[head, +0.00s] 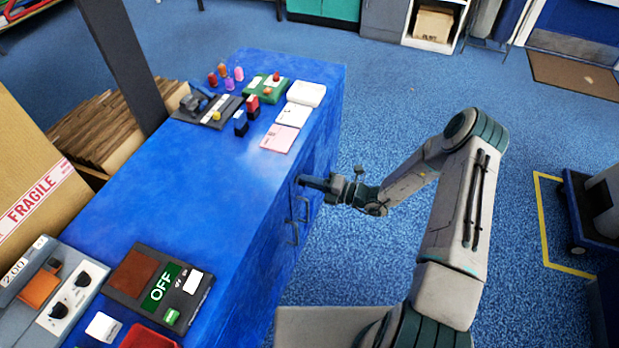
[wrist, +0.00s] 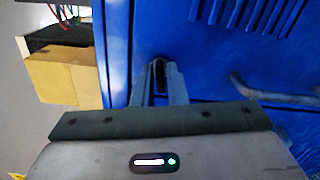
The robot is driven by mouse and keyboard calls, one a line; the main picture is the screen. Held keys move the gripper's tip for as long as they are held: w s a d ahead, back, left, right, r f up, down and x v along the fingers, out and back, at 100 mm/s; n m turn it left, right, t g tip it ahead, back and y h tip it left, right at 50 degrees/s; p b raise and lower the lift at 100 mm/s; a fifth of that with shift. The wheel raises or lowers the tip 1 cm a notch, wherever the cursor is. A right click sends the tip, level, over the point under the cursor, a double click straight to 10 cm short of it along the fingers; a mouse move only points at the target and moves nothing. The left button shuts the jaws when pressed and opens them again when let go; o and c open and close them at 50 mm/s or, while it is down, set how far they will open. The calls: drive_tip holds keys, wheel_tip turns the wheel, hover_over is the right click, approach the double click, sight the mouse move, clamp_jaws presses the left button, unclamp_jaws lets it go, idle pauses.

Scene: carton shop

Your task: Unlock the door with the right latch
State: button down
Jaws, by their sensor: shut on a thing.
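A blue cabinet (head: 230,200) has doors on its front side. In the wrist view a blue door (wrist: 225,55) with dark vent slots fills much of the picture. My gripper (head: 308,182) reaches the cabinet front near its upper edge. In the wrist view its two fingers (wrist: 160,84) are shut on a small dark latch (wrist: 159,75) on the door front. The fingers hide most of the latch, so I cannot tell which way it is turned. A bar handle (wrist: 270,92) is to the right of the fingers.
Two bar handles show on the cabinet front, one (head: 304,209) nearer my gripper and one (head: 292,234) lower. Stamps, pads and an OFF panel (head: 160,286) lie on the top. A cardboard box (wrist: 62,75) shows at left. Blue floor (head: 400,120) is clear behind my arm.

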drive_tip(key=shift+m+p, duration=0.35)
drive_tip(key=shift+m, duration=0.85)
drive_tip(key=c, duration=1.5)
unclamp_jaws()
drive_tip(key=shift+c, duration=0.2)
drive_tip(key=v, duration=1.4)
drive_tip(key=shift+a+r, duration=0.1)
